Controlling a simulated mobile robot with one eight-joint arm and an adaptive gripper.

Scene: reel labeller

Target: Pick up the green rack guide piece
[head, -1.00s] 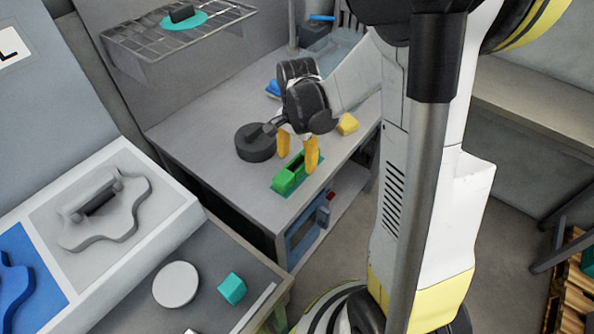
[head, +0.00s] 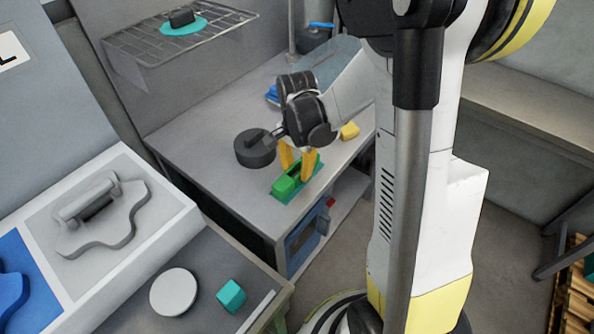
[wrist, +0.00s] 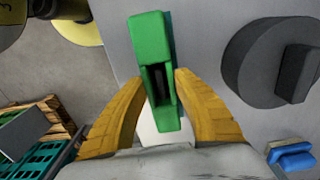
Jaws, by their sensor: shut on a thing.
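The green rack guide piece (head: 286,185) is near the front edge of the grey workbench, over a flat teal-green patch. In the wrist view the piece (wrist: 150,40) is a long green block with a dark slot. My gripper (head: 297,171) reaches down over it, its yellow fingers on either side. In the wrist view my gripper (wrist: 158,82) is shut on the piece near its slotted part. I cannot tell whether the piece is clear of the bench.
A dark round reel with a block on top (head: 255,148) stands left of my gripper. A yellow block (head: 349,131) lies behind it, and a blue object (head: 272,94) farther back. A wire shelf (head: 150,62) hangs at the back left. The bench's front edge is close.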

